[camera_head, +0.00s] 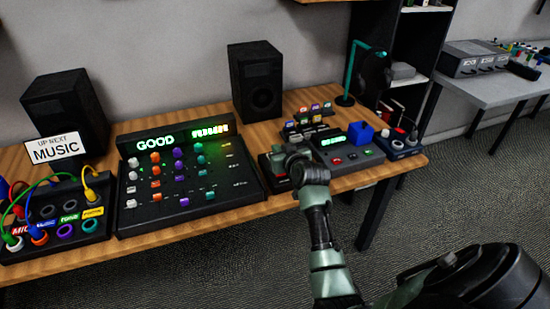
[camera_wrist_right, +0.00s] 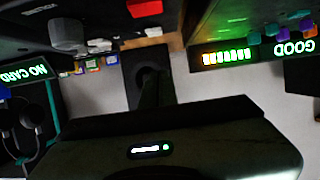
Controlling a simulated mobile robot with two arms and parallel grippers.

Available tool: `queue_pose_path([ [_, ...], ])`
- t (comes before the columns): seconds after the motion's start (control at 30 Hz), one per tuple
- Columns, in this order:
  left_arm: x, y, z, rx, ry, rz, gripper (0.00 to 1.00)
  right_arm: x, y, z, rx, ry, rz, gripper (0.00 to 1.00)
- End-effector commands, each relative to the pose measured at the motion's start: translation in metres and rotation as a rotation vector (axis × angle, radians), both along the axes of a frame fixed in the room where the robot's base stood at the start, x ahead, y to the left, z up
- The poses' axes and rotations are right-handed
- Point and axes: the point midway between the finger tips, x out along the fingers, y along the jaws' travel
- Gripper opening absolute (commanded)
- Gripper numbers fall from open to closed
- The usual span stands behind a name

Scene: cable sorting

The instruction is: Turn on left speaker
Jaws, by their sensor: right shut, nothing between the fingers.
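The left speaker (camera_head: 65,112) is a black box at the back left of the wooden table, partly behind the "UP NEXT MUSIC" sign (camera_head: 56,146). No lit lamp shows on it, and I cannot make out a switch. A second black speaker (camera_head: 255,82) stands to its right behind the mixer. My right gripper (camera_head: 288,160) is over the right part of the table, between the mixer and the small display device, far from the left speaker. It is shut and empty; its fingertips are hard to make out. My left gripper is not in view.
A black mixer (camera_head: 185,185) with a lit "GOOD" display fills the table's middle. A cable panel (camera_head: 52,215) with plugged cables sits at the front left.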

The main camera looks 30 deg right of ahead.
Motion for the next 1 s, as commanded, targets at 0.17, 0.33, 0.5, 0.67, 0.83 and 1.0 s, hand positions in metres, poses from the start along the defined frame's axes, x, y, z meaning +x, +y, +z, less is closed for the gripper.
queue_pose_path([
  [0.17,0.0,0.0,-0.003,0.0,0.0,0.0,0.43,0.032,-0.008,-0.013,0.001,0.001,0.0,0.0],
  [0.33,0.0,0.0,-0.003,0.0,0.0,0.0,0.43,0.028,-0.007,-0.039,0.001,0.003,0.0,0.0],
  [0.5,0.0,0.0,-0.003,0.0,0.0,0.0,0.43,0.026,-0.006,-0.05,0.0,0.001,0.0,0.0],
  [0.67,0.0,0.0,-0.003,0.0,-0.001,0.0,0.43,0.026,-0.006,-0.053,0.0,0.001,-0.001,0.0],
  [0.83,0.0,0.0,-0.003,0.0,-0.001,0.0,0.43,0.026,-0.006,-0.052,0.0,0.001,-0.001,0.0],
  [1.0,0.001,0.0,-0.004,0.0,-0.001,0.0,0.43,0.024,-0.006,-0.06,-0.003,-0.001,0.0,0.0],
])
